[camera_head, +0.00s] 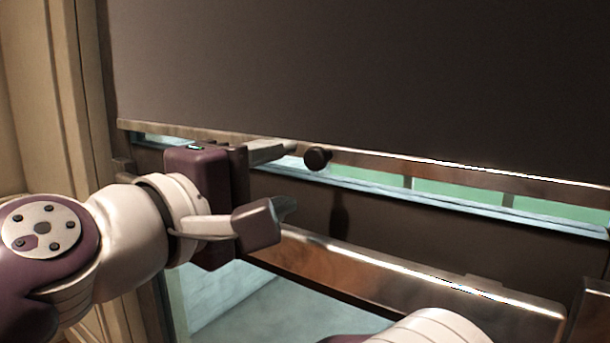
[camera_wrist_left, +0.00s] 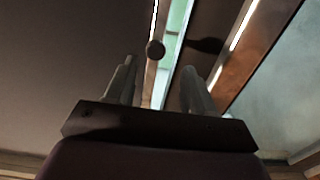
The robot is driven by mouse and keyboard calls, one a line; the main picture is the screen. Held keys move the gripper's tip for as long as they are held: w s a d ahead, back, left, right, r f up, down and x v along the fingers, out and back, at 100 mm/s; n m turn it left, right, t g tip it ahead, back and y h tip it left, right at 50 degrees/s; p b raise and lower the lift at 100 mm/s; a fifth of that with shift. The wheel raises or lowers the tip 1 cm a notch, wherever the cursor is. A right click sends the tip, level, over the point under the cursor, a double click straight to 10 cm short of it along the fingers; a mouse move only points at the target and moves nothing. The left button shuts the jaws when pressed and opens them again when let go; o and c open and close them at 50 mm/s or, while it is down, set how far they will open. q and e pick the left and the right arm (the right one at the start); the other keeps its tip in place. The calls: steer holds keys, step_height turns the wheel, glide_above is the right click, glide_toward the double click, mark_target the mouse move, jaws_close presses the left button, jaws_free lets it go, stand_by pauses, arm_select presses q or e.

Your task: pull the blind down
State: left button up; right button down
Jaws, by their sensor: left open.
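The dark blind (camera_head: 360,70) hangs over the window, its metal bottom bar (camera_head: 450,172) a little above a horizontal frame rail. A dark round knob (camera_head: 317,159) sticks out from the bottom bar. My left gripper (camera_head: 287,178) is open and empty, just left of the knob, its fingers pointing right. In the left wrist view the knob (camera_wrist_left: 155,49) lies ahead of the fingertips, between the finger lines but nearer one finger. It does not look touched. My right gripper is out of view.
Below the blind, a strip of green-blue glass (camera_head: 455,205) shows above the dark window rail (camera_head: 400,220). A shiny metal ledge (camera_head: 400,280) runs across lower down. A wooden frame post (camera_head: 88,100) stands at the left.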

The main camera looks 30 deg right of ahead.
arm_select(q)
steer(key=shift+b+v, duration=0.45)
steer(key=shift+v, duration=1.95)
